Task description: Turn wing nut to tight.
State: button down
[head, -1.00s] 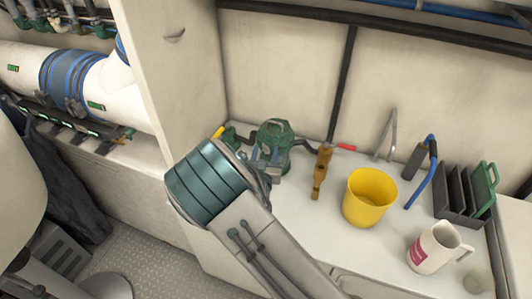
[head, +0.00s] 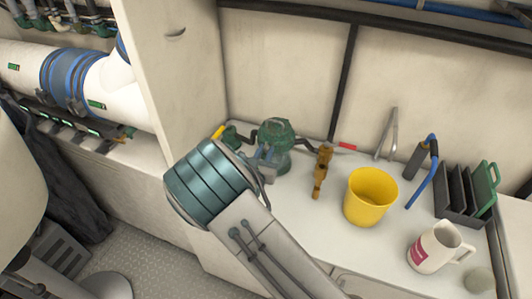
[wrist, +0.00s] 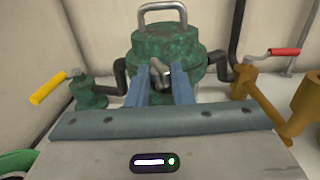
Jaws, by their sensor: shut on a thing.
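The green strainer body (head: 277,132) stands on the white counter against the back wall. It also fills the upper middle of the wrist view (wrist: 165,43), with a grey bail handle on top. The grey metal wing nut (wrist: 158,68) is on the strainer's front side. My gripper (wrist: 165,85) reaches it with two blue fingers, one on each side, and is shut on it. In the head view my gripper (head: 266,160) is at the strainer's front, and the wing nut cannot be made out there. The fingers partly hide the nut's lower part.
A green valve with a yellow handle (wrist: 48,88) stands close on the left. A brown valve (head: 321,172) with a red handle (head: 347,147) is close on the right. Further right are a yellow bucket (head: 369,198), a mug (head: 430,250) and a dark rack (head: 462,210).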

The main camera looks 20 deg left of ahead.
jog(key=m+h, duration=0.1)
jog(key=h, duration=0.1)
jog(key=m+h, duration=0.2)
jog(key=h, duration=0.1)
jog(key=shift+w+a+f+m+g+h+b, duration=0.1)
jog(key=shift+a+m+g+h+b, duration=0.2)
jog(key=shift+g+b, duration=0.1)
jog(key=shift+a+m+g+h+b, duration=0.1)
jog(key=shift+m+g+h+b, duration=0.25)
jog(key=shift+m+g+h, duration=0.7)
jog(key=shift+t+h, duration=0.25)
jog(key=shift+h, duration=0.6)
jog(key=c, duration=1.2)
grip_release()
jog(key=d+r, duration=0.5)
jog(key=d, duration=0.1)
jog(key=d+r+b, duration=0.1)
jog(key=d+r, duration=0.4)
jog(key=r, duration=0.1)
jog(key=shift+w+d+r, duration=0.1)
jog(key=shift+w+d, duration=0.1)
jog(key=shift+d, duration=0.15)
